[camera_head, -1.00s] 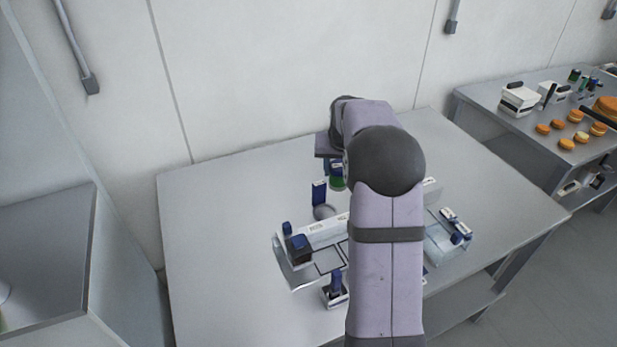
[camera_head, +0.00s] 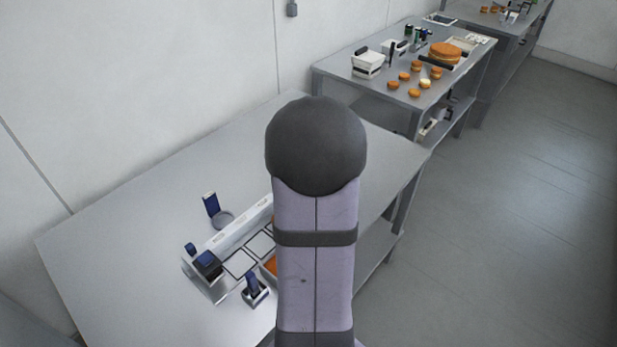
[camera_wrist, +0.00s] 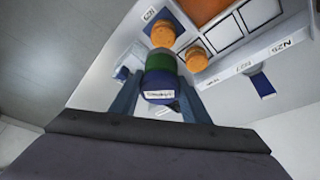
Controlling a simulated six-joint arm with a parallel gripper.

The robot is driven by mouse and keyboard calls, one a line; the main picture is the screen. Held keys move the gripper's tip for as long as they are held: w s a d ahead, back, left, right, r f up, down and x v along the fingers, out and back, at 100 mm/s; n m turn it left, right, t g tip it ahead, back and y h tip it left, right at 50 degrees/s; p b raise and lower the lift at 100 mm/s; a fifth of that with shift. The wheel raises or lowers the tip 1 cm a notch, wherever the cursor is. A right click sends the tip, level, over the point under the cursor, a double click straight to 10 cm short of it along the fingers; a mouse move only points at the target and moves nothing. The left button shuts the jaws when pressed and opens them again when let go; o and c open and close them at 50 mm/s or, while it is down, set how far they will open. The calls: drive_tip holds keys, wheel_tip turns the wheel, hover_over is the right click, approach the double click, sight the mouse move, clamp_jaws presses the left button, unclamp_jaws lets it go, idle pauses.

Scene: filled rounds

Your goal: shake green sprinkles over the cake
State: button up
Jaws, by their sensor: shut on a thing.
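My gripper (camera_wrist: 158,100) is shut on a blue-and-green shaker (camera_wrist: 160,66) with a white label, between its two blue fingers in the wrist view. In the head view my own arm hides the gripper and shaker. Two small orange rounds show just past the shaker, one above it (camera_wrist: 163,36) and one to its right (camera_wrist: 196,61). A larger orange surface (camera_wrist: 203,9) is cut off at the wrist view's top edge; I cannot tell whether it is the cake. An orange patch (camera_head: 270,265) shows beside my arm in the head view.
A white station with framed pads (camera_head: 240,263) stands on the near grey table (camera_head: 130,240). Blue-topped items (camera_head: 207,263) stand at its left end. A second table holds a large orange cake (camera_head: 444,54), several small rounds (camera_head: 405,76) and a white box (camera_head: 368,64).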

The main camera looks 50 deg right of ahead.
drive_tip(key=shift+s+a+f, duration=0.2)
drive_tip(key=shift+a+f, duration=0.1)
drive_tip(key=shift+f, duration=0.2)
drive_tip(key=shift+w+d+r+n+t, duration=0.2)
drive_tip(key=shift+w+d+n+t, duration=0.15)
drive_tip(key=shift+d+n, duration=0.25)
drive_tip(key=shift+w+d+r, duration=0.1)
drive_tip(key=shift+w, duration=0.05)
drive_tip(key=shift+f+b, duration=2.25)
drive_tip(key=shift+f, duration=0.5)
drive_tip(key=shift+a, duration=0.55)
drive_tip(key=shift+d, duration=0.1)
idle(0.8)
